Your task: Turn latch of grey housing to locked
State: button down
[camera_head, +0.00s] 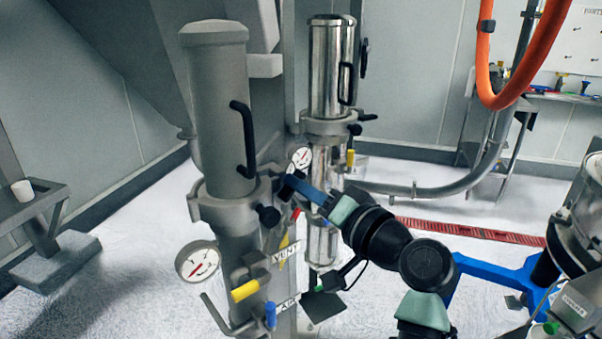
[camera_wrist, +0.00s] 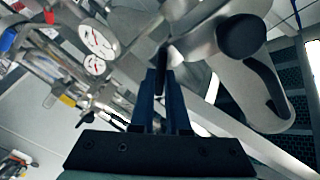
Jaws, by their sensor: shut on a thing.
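The grey housing (camera_head: 218,110) stands upright at the left of the head view, with a black handle (camera_head: 243,140) on its side. A grey clamp collar (camera_head: 215,207) rings its lower part, with a black knob (camera_head: 268,215) at its right. My gripper (camera_head: 287,186) reaches in from the right beside the collar. In the wrist view my gripper (camera_wrist: 161,75) has its dark fingers shut on a thin dark piece, seemingly the latch (camera_wrist: 161,56). A large black knob (camera_wrist: 242,35) is right of the fingertips. The latch's exact angle cannot be told.
A shiny metal housing (camera_head: 331,75) stands close behind. A pressure gauge (camera_head: 197,262), a yellow-handled valve (camera_head: 246,290) and a blue-handled valve (camera_head: 270,315) sit below the collar. An orange hose (camera_head: 535,55) hangs at upper right. The floor at left is mostly clear.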

jog(key=shift+m+p, duration=0.7)
jog(key=shift+m, duration=0.3)
jog(key=shift+f, duration=0.1)
jog(key=c, duration=0.9)
grip_release()
jog(key=b+v, duration=0.1)
jog(key=v, duration=1.2)
jog(key=shift+b, duration=0.3)
